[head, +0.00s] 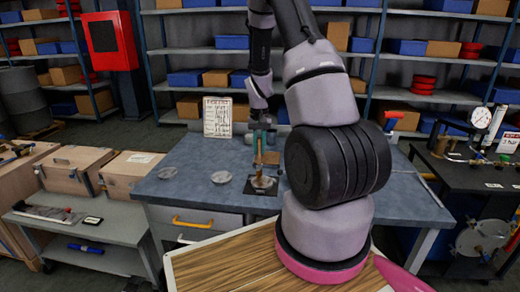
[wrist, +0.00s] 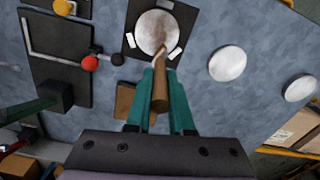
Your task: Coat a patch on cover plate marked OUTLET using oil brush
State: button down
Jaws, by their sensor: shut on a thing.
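My gripper (wrist: 160,76), with teal fingers, is shut on the oil brush (wrist: 160,92), which has a wooden handle. In the head view my gripper (head: 264,138) is above the blue-grey table, with the brush (head: 257,166) pointing down. The brush end is over a round pale plate (wrist: 151,32) on a black mat with white tags. The plate (head: 264,184) has brownish marks near the brush end. I cannot tell whether the bristles touch it. Two more round plates (wrist: 227,63) (wrist: 299,88) lie bare on the table. No OUTLET lettering is readable.
A brown block (wrist: 125,100) is close beside the brush. A dark panel (wrist: 60,60) with red and yellow knobs lies past it. A written board (head: 217,117) stands at the table's back. Wooden cases (head: 75,168) are on the left; a gauge bench (head: 480,150) is on the right.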

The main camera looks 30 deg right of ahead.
aim_at(260, 139)
jog(key=shift+w+d, duration=0.25)
jog(key=shift+w, duration=0.05)
jog(key=shift+w+d+r, duration=0.1)
jog(key=shift+w+r, duration=0.05)
jog(key=shift+w, duration=0.05)
jog(key=r, duration=0.2)
jog(key=shift+s+r, duration=0.2)
jog(key=shift+r, duration=2.75)
